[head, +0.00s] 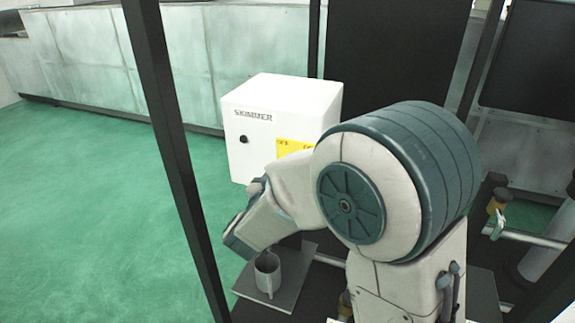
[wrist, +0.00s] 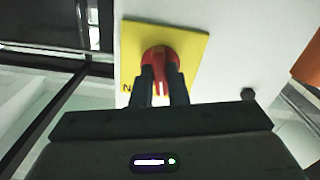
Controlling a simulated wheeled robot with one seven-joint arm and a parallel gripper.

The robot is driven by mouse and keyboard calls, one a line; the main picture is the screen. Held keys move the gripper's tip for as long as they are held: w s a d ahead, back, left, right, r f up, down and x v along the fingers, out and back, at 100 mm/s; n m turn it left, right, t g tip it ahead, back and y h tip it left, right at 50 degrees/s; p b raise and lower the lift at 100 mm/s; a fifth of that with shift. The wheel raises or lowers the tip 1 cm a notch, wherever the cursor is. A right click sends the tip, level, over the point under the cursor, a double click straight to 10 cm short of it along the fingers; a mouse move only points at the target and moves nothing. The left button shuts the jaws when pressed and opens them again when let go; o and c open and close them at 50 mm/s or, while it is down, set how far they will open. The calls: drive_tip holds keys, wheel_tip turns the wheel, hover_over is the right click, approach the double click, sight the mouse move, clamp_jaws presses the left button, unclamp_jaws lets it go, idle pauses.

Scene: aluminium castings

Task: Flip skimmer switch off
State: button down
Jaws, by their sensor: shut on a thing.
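The skimmer box (head: 262,105) is white, with the word SKIMMER on its front and a small black knob (head: 243,139) at the upper left of that face. A yellow plate (head: 290,146) on the same face is partly hidden by my arm. In the wrist view a red rotary switch (wrist: 158,52) sits on the yellow plate (wrist: 190,47). My gripper (wrist: 160,88) has its two dark fingers on either side of the red switch and is shut on it. In the head view the fingers and the red switch are hidden behind my arm.
A dark upright post (head: 172,140) stands left of the box. A grey plate (head: 285,297) with a metal cup (head: 267,270) lies below my arm. Pipes and a yellow-capped fitting (head: 499,199) are at the right. Green floor (head: 90,190) is clear at the left.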

drive_tip(key=shift+n+p, duration=0.85)
drive_tip(key=shift+n, duration=0.75)
drive_tip(key=c, duration=1.4)
unclamp_jaws()
drive_tip(key=shift+c, duration=0.2)
drive_tip(key=b+v, duration=0.3)
drive_tip(key=v, duration=1.1)
drive_tip(key=shift+w, duration=0.15)
